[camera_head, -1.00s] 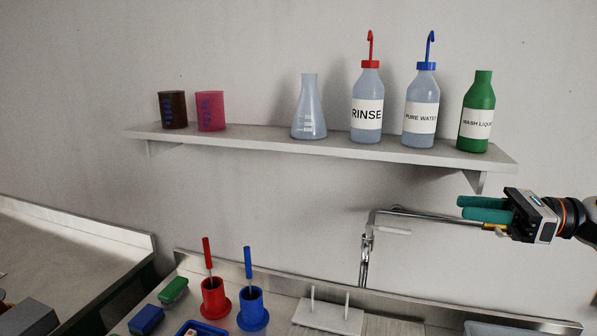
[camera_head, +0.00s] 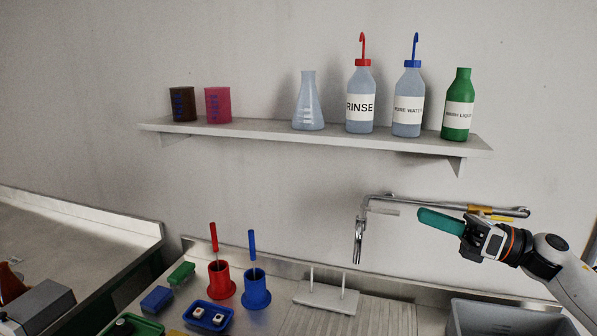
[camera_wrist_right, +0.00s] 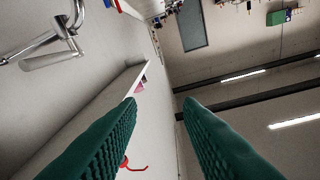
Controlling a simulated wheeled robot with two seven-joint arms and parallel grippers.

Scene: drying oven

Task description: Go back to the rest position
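My right gripper (camera_head: 441,222) is at the right of the head view, in front of the wall and below the shelf's right end. In the right wrist view its two green fingers (camera_wrist_right: 160,125) stand apart with nothing between them. The shelf and a red hook-shaped tip show beyond them. My left gripper is in neither view.
A wall shelf (camera_head: 300,141) holds beakers, a flask and several bottles, among them the green bottle (camera_head: 458,105). The faucet (camera_head: 360,240) is left of my right gripper. Below are a grey basin (camera_head: 500,318), a peg rack (camera_head: 326,297) and red and blue brush holders.

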